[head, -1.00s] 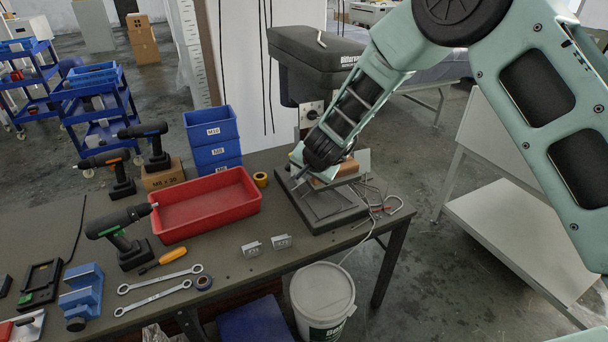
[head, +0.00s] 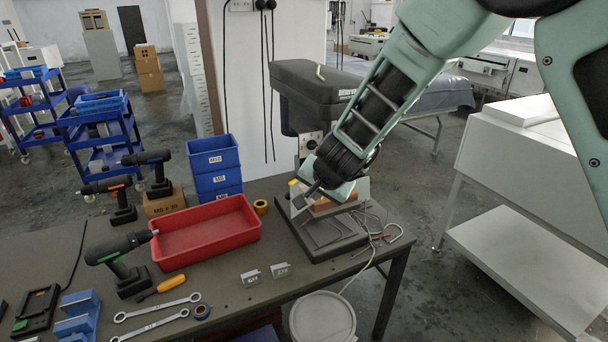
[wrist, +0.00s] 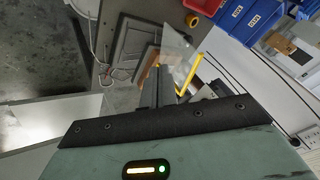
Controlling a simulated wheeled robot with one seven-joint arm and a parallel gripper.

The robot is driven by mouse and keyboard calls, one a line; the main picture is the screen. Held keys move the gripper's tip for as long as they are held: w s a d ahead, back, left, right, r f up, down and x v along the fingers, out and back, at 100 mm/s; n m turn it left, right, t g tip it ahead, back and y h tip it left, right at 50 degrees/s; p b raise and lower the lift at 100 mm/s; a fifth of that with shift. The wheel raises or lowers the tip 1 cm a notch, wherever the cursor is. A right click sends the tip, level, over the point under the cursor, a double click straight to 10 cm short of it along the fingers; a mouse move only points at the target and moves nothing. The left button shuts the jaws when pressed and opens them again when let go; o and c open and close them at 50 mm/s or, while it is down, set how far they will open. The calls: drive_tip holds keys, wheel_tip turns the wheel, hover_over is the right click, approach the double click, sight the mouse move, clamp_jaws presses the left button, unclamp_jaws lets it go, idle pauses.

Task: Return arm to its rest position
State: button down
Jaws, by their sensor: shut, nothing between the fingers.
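My arm reaches in from the upper right in the head view. My gripper (head: 308,192) is above the base of the drill press (head: 320,90) at the right end of the workbench. In the wrist view my gripper's fingers (wrist: 158,82) are together with nothing held between them. They point toward the drill press base (wrist: 128,45), with a clear sheet (wrist: 178,50) and a yellow rod (wrist: 192,73) close beside them. My arm hides part of the drill press fixture in the head view.
A red tray (head: 205,240), blue bins (head: 213,155), several drills, wrenches (head: 155,310) and two small metal brackets (head: 265,274) are on the workbench (head: 240,300). A white bucket (head: 322,318) stands below. Loose cables (head: 385,238) lie by the press. A white cabinet (head: 515,165) stands at right.

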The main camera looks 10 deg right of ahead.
drive_tip(key=s+a+n+g+y+b, duration=0.2)
drive_tip(key=s+a+n+b, duration=0.15)
drive_tip(key=s, duration=0.55)
drive_tip(key=s+a+n+g+y+b, duration=0.15)
drive_tip(key=s+n, duration=0.25)
drive_tip(key=s, duration=0.5)
drive_tip(key=s+d+f+n+g+h+b, duration=0.1)
drive_tip(key=s+d+n+g+h+b, duration=0.1)
drive_tip(key=s, duration=0.7)
drive_tip(key=s+d+f+n+g+h+b, duration=0.1)
drive_tip(key=s+d+f+n+h+b, duration=0.1)
drive_tip(key=s+d+n, duration=0.3)
drive_tip(key=s+d, duration=0.2)
drive_tip(key=s, duration=0.2)
drive_tip(key=shift+s+g+b, duration=0.3)
drive_tip(key=shift+g+b, duration=0.05)
drive_tip(key=shift+b, duration=0.05)
